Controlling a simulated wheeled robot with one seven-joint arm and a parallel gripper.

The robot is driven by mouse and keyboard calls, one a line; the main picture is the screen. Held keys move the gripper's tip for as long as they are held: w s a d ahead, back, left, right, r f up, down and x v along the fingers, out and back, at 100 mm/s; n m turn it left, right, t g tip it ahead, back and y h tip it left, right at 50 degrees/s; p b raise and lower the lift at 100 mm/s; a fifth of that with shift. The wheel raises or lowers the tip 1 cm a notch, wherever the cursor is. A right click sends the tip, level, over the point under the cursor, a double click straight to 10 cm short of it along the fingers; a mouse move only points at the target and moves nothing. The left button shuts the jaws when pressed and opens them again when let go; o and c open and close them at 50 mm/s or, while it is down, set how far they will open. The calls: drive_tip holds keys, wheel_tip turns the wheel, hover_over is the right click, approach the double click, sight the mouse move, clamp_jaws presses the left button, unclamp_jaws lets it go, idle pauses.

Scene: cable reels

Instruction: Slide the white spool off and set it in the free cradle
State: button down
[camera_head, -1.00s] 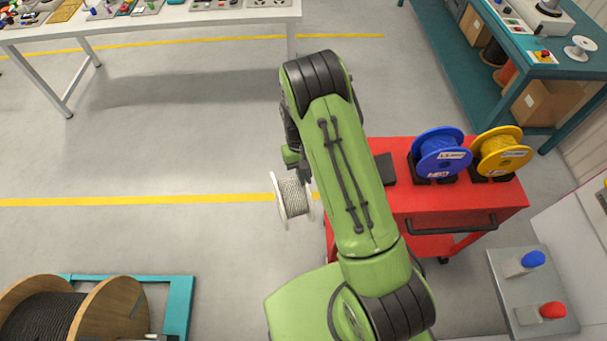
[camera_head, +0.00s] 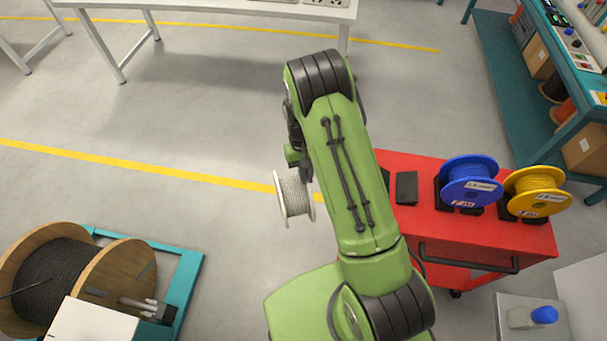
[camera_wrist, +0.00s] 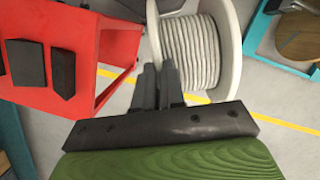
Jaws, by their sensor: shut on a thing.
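The white spool (camera_head: 293,195), wound with pale grey cable, hangs in the air left of my arm in the head view. In the wrist view the white spool (camera_wrist: 197,50) is just beyond my fingers. My gripper (camera_wrist: 164,72) is shut on the rim of its left flange; the exact contact is partly hidden. In the head view my gripper (camera_head: 302,160) is mostly hidden by my arm. The free cradle (camera_head: 406,188) has dark blocks on the red cart, left of the blue spool; its blocks (camera_wrist: 63,73) also show empty in the wrist view.
The red cart (camera_head: 460,232) also carries a blue spool (camera_head: 469,182) and a yellow spool (camera_head: 538,192) in cradles. A big wooden reel (camera_head: 118,270) stands on a teal frame at lower left. A white table and a teal bench are at the back. Open floor lies left of the cart.

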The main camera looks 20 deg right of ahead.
drive_tip(key=s+d+r+m+t+y+p, duration=0.1)
drive_tip(key=s+d+r+m+t+p, duration=0.2)
drive_tip(key=d+m, duration=0.55)
drive_tip(key=s+d+r+m+y+p, duration=0.1)
drive_tip(key=s+d+r+m+p, duration=0.1)
drive_tip(key=d+r+m, duration=0.6)
drive_tip(key=s+d+r+m+t+p, duration=0.1)
drive_tip(key=s+d+m+t+p, duration=0.15)
drive_tip(key=d+m, duration=0.7)
wheel_tip(320, 180, down, 10)
drive_tip(key=d+n+b, duration=0.2)
drive_tip(key=b, duration=0.4)
drive_tip(key=shift+w+d+r+n+g, duration=0.15)
drive_tip(key=shift+d+r+n+g, duration=0.15)
drive_tip(key=shift+n+g, duration=0.1)
drive_tip(key=c, duration=1.1)
unclamp_jaws()
drive_tip(key=shift+c, duration=0.2)
drive_tip(key=v, duration=1.5)
drive_tip(key=shift+d+r, duration=0.3)
